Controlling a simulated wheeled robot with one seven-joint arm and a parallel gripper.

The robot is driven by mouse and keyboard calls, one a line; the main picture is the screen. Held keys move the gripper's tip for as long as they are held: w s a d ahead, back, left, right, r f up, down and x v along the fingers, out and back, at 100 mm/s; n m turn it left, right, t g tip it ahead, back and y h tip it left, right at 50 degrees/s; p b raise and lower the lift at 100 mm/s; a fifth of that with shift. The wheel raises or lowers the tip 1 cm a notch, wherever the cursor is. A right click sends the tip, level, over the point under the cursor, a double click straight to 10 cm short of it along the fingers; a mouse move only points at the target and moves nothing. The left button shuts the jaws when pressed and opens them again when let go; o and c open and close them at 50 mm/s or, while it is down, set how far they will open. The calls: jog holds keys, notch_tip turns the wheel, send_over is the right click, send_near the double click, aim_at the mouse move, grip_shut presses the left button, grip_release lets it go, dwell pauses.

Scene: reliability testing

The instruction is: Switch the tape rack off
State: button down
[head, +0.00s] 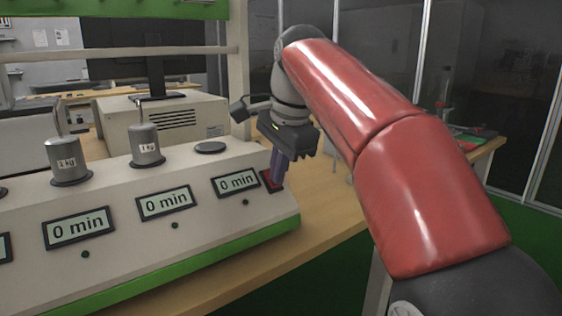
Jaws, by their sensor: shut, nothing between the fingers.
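The tape rack (225,220) is a long beige and green unit on the bench, with several displays showing "0 min". A red rocker switch (267,180) in a dark frame sits at the right end of its sloped front. My gripper (280,181) is shut and empty and points down at this switch. The fingers cover part of it; I cannot tell whether they touch it or which way it is set.
Two 1 kg weights, one at left (67,160) and one in the middle (145,143), stand on the rack's top beside an empty dark pad (211,148). A beige box (165,125) with a monitor (140,55) stands behind. The wooden bench (325,222) is clear right of the rack.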

jog(key=shift+f, duration=0.1)
jog(key=shift+d+f+t+b, duration=0.1)
jog(key=shift+f+t+b, duration=0.2)
jog(key=shift+f+b, duration=0.6)
jog(key=b, duration=0.1)
jog(key=t+y+b, duration=0.1)
jog(key=b, duration=0.1)
jog(key=shift+s+d+f+t+b, duration=0.1)
jog(key=shift+s+f+t+b, duration=0.1)
jog(key=shift+s+t+b, duration=0.1)
jog(key=shift+w+r+p, duration=0.2)
jog(key=shift+r+p, duration=0.25)
jog(key=shift+p, duration=0.25)
jog(key=shift+w+a+r+p, duration=0.1)
jog(key=shift+a+r+p, duration=0.1)
jog(key=shift+r+p, duration=0.75)
jog(key=shift+f, duration=0.1)
